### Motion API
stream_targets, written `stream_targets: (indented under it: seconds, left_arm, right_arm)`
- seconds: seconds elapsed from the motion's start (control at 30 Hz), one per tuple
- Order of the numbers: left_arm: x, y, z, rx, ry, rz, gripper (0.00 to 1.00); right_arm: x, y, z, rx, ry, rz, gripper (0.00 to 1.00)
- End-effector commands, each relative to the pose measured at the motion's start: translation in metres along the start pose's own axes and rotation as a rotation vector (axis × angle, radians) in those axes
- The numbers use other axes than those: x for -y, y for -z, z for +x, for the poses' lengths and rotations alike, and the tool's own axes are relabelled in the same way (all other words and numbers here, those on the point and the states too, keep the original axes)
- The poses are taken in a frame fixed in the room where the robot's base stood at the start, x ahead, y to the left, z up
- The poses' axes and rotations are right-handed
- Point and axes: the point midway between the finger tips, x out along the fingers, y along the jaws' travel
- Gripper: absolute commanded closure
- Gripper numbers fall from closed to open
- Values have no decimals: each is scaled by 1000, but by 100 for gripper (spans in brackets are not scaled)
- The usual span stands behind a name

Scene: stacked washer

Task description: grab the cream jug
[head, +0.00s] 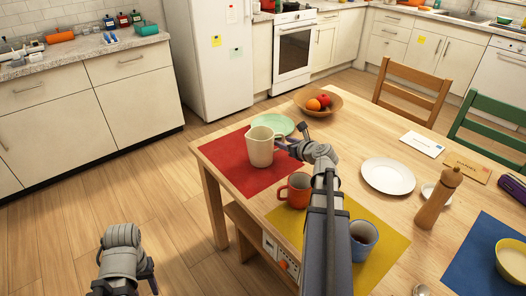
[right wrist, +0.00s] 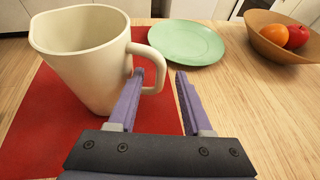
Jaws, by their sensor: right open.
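The cream jug (head: 261,150) stands upright on the red placemat (head: 228,166), its handle toward my right gripper. In the right wrist view the jug (right wrist: 85,60) fills the upper left, and its looped handle (right wrist: 157,66) is just ahead of the fingers. My right gripper (head: 288,144) is open at the handle. In the right wrist view the gripper (right wrist: 160,75) has its left fingertip overlapping the handle and its right fingertip beyond it; I cannot tell whether they touch. My left gripper (head: 125,284) hangs low at the bottom left, away from the table, its fingers mostly cut off.
A mint plate (head: 273,124) and a wooden fruit bowl (head: 318,101) are behind the jug. An orange mug (head: 296,190) and a blue mug (head: 363,239) stand near my right arm. A white plate (head: 388,176) and pepper mill (head: 438,198) are to the right.

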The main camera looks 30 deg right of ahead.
Motion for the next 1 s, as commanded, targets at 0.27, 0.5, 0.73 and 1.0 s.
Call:
stream_targets:
  seconds: [0.27, 0.5, 0.73, 1.0]
  left_arm:
    - [-2, 1, 18, 0, 0, 0, 50]
    - [-2, 1, 18, 0, 0, 0, 50]
    - [-2, 1, 18, 0, 0, 0, 50]
    - [-2, 1, 18, 0, 0, 0, 50]
  right_arm:
    - [1, 2, 41, 0, -2, -1, 50]
    - [0, 0, 47, 0, 0, -1, 50]
    - [0, 0, 47, 0, 0, -1, 69]
    - [0, 0, 47, 0, 0, -1, 100]
